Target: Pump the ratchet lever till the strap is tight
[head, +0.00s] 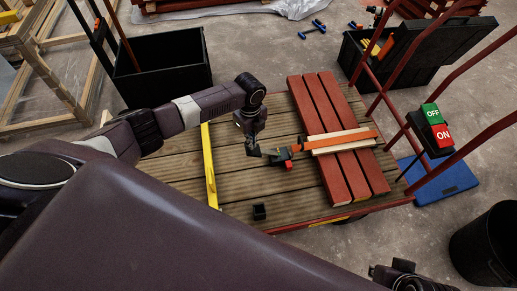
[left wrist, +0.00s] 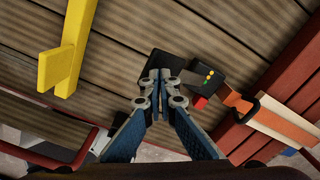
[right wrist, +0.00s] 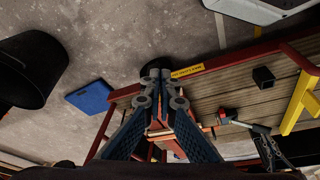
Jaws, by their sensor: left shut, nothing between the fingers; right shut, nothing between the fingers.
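Three red battens (head: 325,120) lie side by side on the cart's plank deck. An orange strap (head: 345,140) crosses them over pale wood strips (head: 325,134). The black ratchet (head: 284,157), with a red part, sits at the strap's left end. In the left wrist view the ratchet (left wrist: 211,76) shows small coloured dots, and its black lever (left wrist: 172,66) extends left. My left gripper (head: 254,151) is shut and empty, beside the lever's end; I cannot tell if they touch. My right gripper (right wrist: 160,82) is shut and empty, away from the ratchet.
A yellow bar (head: 209,165) lies left of the ratchet. A small black block (head: 259,212) sits near the deck's front edge. Red cart rails and an OFF/ON switch box (head: 436,130) stand at right. A blue mat (head: 440,180) and black bin (head: 488,245) are on the floor.

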